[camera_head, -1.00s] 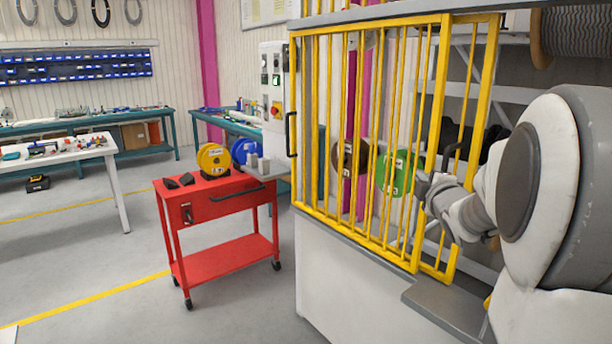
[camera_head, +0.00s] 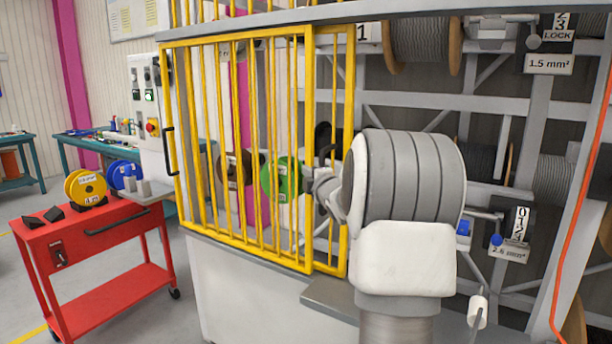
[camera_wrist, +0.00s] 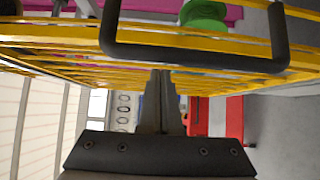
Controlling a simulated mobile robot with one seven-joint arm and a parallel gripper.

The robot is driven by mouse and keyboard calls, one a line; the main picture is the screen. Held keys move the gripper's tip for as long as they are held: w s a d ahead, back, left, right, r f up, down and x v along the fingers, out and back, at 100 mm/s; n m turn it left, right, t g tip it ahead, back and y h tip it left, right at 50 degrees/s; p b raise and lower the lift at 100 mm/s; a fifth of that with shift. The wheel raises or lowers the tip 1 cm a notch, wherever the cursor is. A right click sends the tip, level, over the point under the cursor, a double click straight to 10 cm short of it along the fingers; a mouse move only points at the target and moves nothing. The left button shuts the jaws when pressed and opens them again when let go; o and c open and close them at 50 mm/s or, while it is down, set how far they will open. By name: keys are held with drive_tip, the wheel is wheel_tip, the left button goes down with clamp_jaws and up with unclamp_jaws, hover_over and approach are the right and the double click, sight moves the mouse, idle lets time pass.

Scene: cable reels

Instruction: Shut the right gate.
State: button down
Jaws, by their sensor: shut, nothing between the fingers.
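The right gate (camera_head: 347,110) is a yellow barred panel slid left, mostly behind the left gate (camera_head: 309,100). Only its right edge shows past that gate, and the bay to its right stands open. Its black handle (camera_head: 325,152) is on this right edge. In the wrist view a black handle (camera_wrist: 200,55) spans the top of the picture, large and close. My gripper (camera_head: 318,182) is beside the right gate's edge, by the handle. In the wrist view my gripper (camera_wrist: 160,78) is shut and empty, its fingertips just below the handle bar; contact cannot be told.
Shelves with cable reels (camera_head: 420,45) fill the open bay at right. A grey ledge (camera_head: 330,297) juts out below the gates. A red trolley (camera_head: 95,240) with a yellow reel (camera_head: 86,188) stands at left. An orange cable (camera_head: 580,200) hangs at far right.

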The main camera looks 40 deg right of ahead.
drive_tip(key=shift+s+d, duration=0.3)
drive_tip(key=shift+s, duration=0.25)
drive_tip(key=shift+s+d, duration=0.3)
drive_tip(key=shift+s, duration=0.25)
drive_tip(key=shift+s, duration=0.1)
